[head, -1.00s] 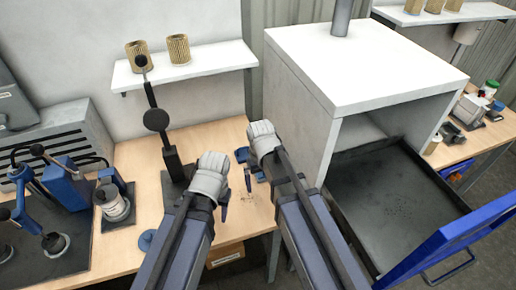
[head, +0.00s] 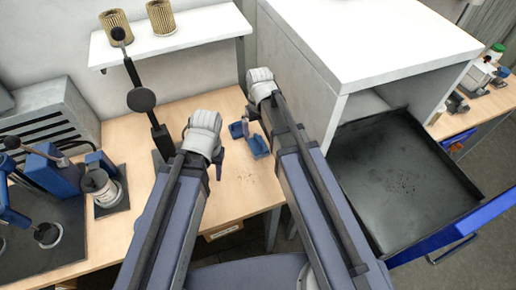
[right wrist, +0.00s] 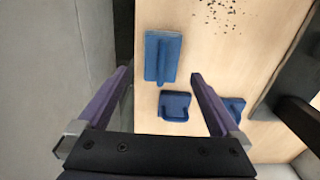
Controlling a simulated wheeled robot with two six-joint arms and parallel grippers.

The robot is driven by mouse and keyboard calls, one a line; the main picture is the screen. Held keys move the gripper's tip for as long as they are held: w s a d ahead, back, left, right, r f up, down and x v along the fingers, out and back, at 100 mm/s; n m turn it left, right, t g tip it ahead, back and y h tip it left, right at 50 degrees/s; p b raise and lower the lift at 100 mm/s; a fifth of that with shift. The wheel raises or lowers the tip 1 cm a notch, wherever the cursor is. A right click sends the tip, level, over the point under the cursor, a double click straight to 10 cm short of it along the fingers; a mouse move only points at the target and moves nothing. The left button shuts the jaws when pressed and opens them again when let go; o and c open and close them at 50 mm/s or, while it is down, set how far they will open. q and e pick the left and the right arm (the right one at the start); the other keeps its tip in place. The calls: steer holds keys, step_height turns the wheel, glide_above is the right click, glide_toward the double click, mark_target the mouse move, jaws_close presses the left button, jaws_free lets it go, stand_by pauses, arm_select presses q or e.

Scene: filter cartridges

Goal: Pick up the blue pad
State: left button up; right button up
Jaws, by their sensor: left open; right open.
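Several blue pieces lie on the wooden table. In the right wrist view, a blue pad with a raised rib (right wrist: 163,57) lies ahead of the fingertips. A smaller blue piece (right wrist: 174,106) lies between the fingers, and another (right wrist: 235,106) is beside the right finger. Which one is the task's pad I cannot tell for sure. In the head view, blue pieces (head: 258,147) show beside my right arm, partly hidden. My right gripper (right wrist: 160,76) is open, empty and above the table. My left gripper (head: 217,160) is open and empty, left of the blue pieces.
A white cabinet (head: 380,40) stands right of my right arm, with a dark open tray (head: 405,175) in front. A black stand (head: 140,98) is behind my left gripper. Blue fixtures (head: 50,170) stand at the left. Dark specks (right wrist: 215,12) lie on the table.

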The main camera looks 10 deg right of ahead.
mark_target(258, 138)
steer(key=shift+f, duration=0.1)
arm_select(q)
step_height(258, 138, down, 5)
steer(key=b, duration=0.5)
steer(key=shift+f, duration=0.15)
arm_select(e)
step_height(258, 138, down, 5)
steer(key=shift+a+f, duration=0.1)
steer(key=shift+a, duration=0.05)
steer(key=c, duration=1.4)
steer(key=shift+r, duration=0.2)
